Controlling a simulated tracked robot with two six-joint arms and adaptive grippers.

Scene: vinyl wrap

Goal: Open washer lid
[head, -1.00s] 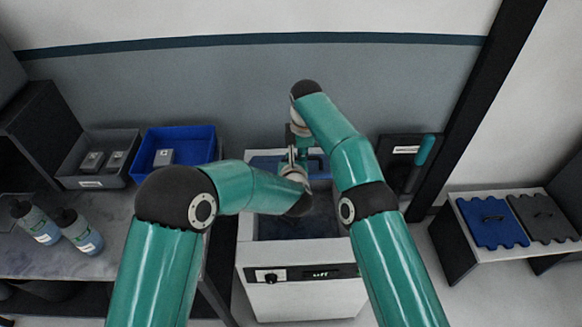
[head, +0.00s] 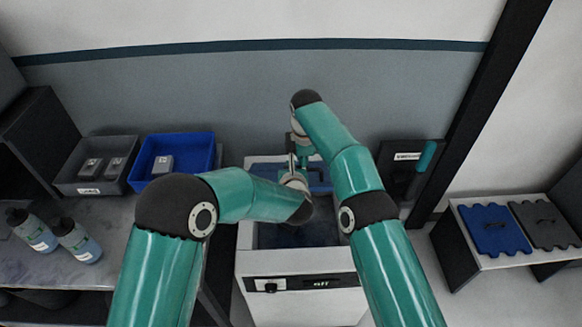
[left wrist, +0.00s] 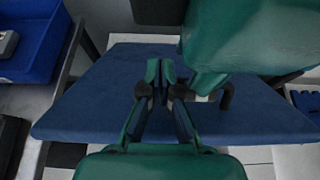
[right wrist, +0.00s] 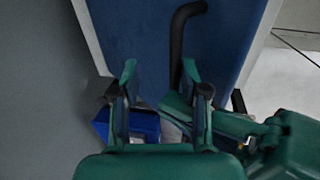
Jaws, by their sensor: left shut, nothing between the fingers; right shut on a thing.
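The white washer (head: 300,300) stands in the middle of the head view, its dark tub opening (head: 300,236) uncovered. Its blue lid (head: 320,178) is raised at the back, partly hidden by my arms. The lid's broad blue face fills much of the left wrist view (left wrist: 90,95). A black curved handle (right wrist: 177,40) shows on the lid in the right wrist view. My right gripper (right wrist: 158,70) is at the handle and shut on it, though the contact is hard to see. My left gripper (left wrist: 160,72) is shut and empty in front of the lid.
A table on the left holds a grey bin (head: 95,165), a blue bin (head: 178,152) and two bottles (head: 76,241). A low bench at right carries a blue panel (head: 492,230) and a dark panel (head: 545,220). My two arms cross close together over the washer.

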